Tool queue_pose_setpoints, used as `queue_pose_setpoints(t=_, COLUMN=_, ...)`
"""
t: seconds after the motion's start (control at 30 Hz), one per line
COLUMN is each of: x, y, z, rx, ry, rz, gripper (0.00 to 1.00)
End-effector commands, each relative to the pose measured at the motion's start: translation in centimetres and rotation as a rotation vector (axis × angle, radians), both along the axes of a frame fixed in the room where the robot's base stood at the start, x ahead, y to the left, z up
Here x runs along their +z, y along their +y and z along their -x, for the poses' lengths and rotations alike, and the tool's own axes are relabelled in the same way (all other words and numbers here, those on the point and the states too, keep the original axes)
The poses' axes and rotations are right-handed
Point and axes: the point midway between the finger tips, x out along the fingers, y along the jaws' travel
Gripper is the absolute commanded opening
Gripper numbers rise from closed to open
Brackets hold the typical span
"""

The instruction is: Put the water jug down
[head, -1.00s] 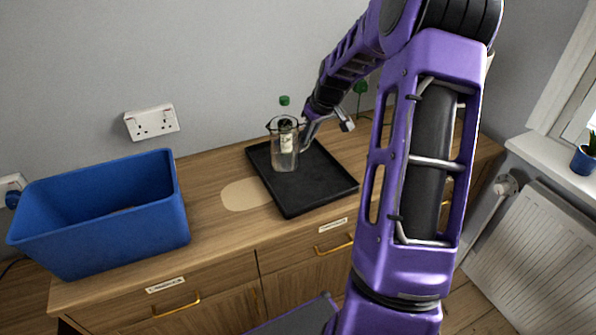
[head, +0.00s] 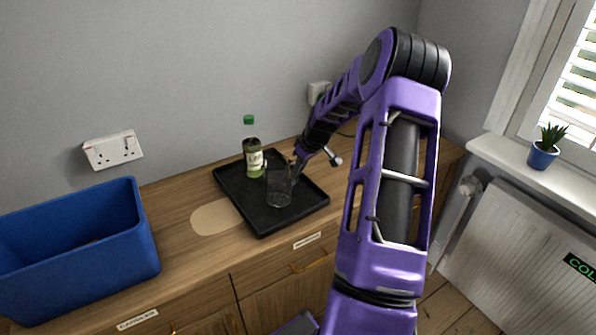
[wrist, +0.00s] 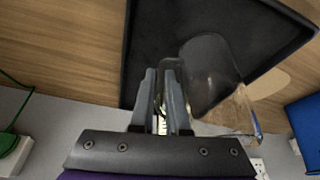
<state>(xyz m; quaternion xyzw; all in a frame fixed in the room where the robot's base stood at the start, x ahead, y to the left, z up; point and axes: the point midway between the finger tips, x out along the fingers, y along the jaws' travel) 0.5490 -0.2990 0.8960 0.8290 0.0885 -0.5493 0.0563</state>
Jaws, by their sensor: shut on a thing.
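The water jug (head: 279,189) is clear, see-through and upright, over the middle of the black tray (head: 262,226) in the head view. I cannot tell whether its base touches the tray. My gripper (head: 296,173) is at the jug's back right side. In the wrist view the gripper (wrist: 160,90) has its fingers close together beside the jug (wrist: 210,72), shut on what seems to be its handle. The grip itself is partly hidden.
A green-capped bottle (head: 254,160) stands on the tray behind the jug. A blue crate (head: 100,262) is at the left of the wooden counter. A pale oval patch (head: 214,217) lies bare left of the tray. The wall with a socket (head: 113,150) is behind.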

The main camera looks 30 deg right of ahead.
Motion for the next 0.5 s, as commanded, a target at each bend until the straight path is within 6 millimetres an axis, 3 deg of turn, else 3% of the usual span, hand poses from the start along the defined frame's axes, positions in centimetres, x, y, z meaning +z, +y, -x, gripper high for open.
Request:
queue_pose_setpoints(t=0.37, x=-0.61, y=-0.03, z=-0.06, rx=-0.001, ry=-0.002, rz=0.001, gripper=0.00)
queue_pose_setpoints(t=0.4, x=-0.48, y=-0.02, z=-0.01, rx=0.000, ry=0.000, rz=0.001, gripper=0.21)
queue_pose_setpoints(t=0.5, x=-0.48, y=-0.02, z=-0.01, rx=0.000, ry=0.000, rz=0.001, gripper=0.39)
